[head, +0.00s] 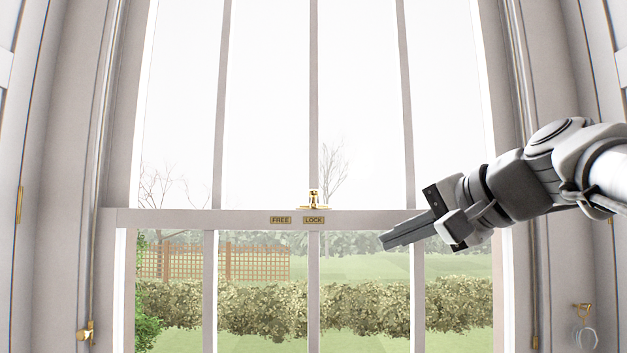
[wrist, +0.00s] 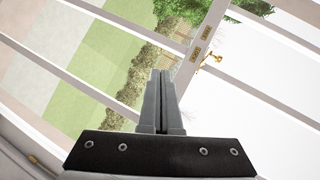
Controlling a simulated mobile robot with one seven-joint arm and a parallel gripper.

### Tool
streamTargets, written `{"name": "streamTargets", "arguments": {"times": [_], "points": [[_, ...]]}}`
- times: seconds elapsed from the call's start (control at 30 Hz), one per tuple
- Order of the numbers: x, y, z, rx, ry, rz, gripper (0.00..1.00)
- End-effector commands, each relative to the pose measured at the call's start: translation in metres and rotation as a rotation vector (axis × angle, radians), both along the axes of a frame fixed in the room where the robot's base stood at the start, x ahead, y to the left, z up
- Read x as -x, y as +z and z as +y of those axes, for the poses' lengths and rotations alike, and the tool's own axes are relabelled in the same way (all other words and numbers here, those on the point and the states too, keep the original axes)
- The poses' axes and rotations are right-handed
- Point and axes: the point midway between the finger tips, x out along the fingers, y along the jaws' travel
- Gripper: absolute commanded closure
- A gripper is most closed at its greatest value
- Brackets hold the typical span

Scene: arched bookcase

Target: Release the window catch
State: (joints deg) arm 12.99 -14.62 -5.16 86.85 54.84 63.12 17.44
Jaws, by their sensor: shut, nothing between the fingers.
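The brass window catch (head: 314,200) sits on top of the meeting rail (head: 170,217) at the middle of the window. Below it on the rail are two small brass plates, FREE (head: 281,220) and LOCK (head: 314,220). The catch stands above the LOCK plate. My gripper (head: 384,242) is shut and empty, to the right of the catch and slightly lower, apart from it. In the wrist view the catch (wrist: 208,60) is beyond and right of my gripper's fingertips (wrist: 161,73), with the plates beside it. The exact angle of the catch's lever is too small to tell.
Vertical glazing bars (head: 221,110) divide the glass, with a garden behind. A brass fitting (head: 86,331) is at the lower left of the frame. A brass hook with rings (head: 582,322) is on the lower right wall. The space before the catch is clear.

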Motion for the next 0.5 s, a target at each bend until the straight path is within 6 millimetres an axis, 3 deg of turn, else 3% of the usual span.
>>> {"name": "streamTargets", "arguments": {"times": [0.03,0.1,0.2,0.3,0.5], "points": [[-0.006,0.024,-0.004,-0.037,-0.002,-0.019,1.0],[-0.01,0.051,-0.008,-0.094,-0.002,-0.044,1.0],[-0.013,0.078,-0.012,-0.156,0.002,-0.069,1.0],[-0.014,0.095,-0.014,-0.193,0.005,-0.086,1.0],[-0.014,0.103,-0.015,-0.214,0.01,-0.096,1.0]]}}
